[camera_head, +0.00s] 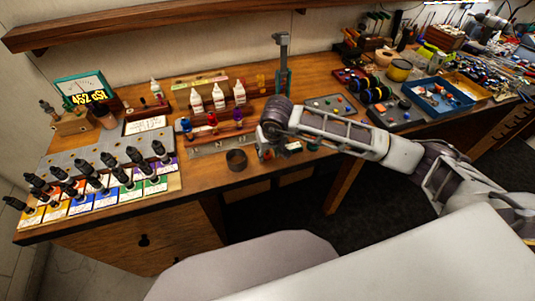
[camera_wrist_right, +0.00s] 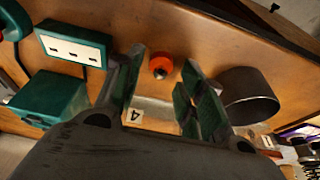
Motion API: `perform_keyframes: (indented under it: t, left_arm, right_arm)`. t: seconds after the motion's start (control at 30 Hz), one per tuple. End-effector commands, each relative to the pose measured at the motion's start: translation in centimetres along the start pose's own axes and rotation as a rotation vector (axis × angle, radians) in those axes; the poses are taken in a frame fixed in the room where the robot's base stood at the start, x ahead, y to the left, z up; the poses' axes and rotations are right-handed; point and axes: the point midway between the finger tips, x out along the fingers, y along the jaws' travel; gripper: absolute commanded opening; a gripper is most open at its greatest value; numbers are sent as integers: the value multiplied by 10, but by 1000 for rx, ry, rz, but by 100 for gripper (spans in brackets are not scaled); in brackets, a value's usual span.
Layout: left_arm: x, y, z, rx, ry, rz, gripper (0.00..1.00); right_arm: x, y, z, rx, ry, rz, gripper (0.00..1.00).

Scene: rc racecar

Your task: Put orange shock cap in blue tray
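The orange shock cap (camera_wrist_right: 162,65) is a small round orange ring with a dark centre, lying on the wooden bench in the right wrist view. My right gripper (camera_wrist_right: 160,82) is open above the bench, and the cap shows between its two fingertips, apart from both. In the head view the right gripper (camera_head: 268,152) is over the front edge area of the bench, and I cannot make out the cap there. The blue tray (camera_head: 440,113) stands at the right of the bench with several small parts in it. My left gripper is not in view.
A dark round cup (camera_head: 236,160) stands beside the right gripper; it also shows in the wrist view (camera_wrist_right: 250,97). A green-and-white block (camera_wrist_right: 75,45) lies on the other side. White bottles (camera_head: 219,98) stand behind. A grey parts tray (camera_head: 396,117) is left of the blue tray.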

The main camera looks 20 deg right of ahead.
Motion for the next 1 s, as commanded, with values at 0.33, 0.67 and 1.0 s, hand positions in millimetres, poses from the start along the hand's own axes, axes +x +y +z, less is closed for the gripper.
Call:
perform_keyframes:
  t: [0.33, 0.67, 1.0]
  left_arm:
    - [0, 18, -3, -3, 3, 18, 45]
    - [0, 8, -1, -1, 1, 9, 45]
    - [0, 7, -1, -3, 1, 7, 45]
  right_arm:
    - [4, 0, 0, -1, -1, 0, 39]
    - [4, 0, 0, 0, 0, 0, 24]
    - [4, 0, 0, 0, -1, 1, 12]
